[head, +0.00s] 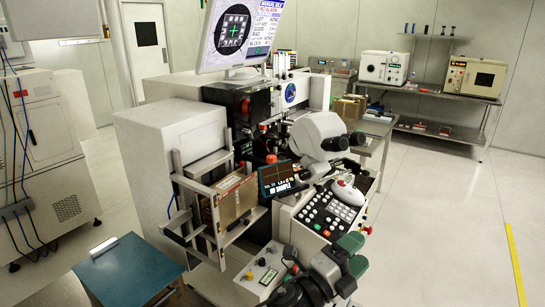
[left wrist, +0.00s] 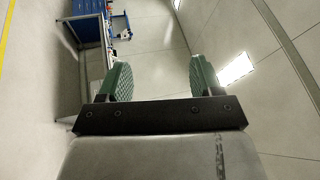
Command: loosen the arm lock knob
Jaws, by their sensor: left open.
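The wire bonding machine (head: 165,135) stands in the middle of the head view. Small orange-red knobs show on it, one at the front centre (head: 271,158) and one further up (head: 263,127). I cannot tell which, if either, is the arm lock knob. My left gripper (head: 354,254) is at the bottom, in front of and below the keypad console, with green fingertips apart and nothing seen between them. In the left wrist view the two green pads (left wrist: 162,78) are wide apart, with floor beyond and no knob in sight. My right gripper is not in view.
A white microscope head (head: 318,130), a NO SAMPLE screen (head: 278,180) and a keypad console (head: 328,213) crowd the machine's front. A button box (head: 262,272) sits beside my left arm. A blue-topped stand (head: 125,268) is at lower left. Floor at right is clear.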

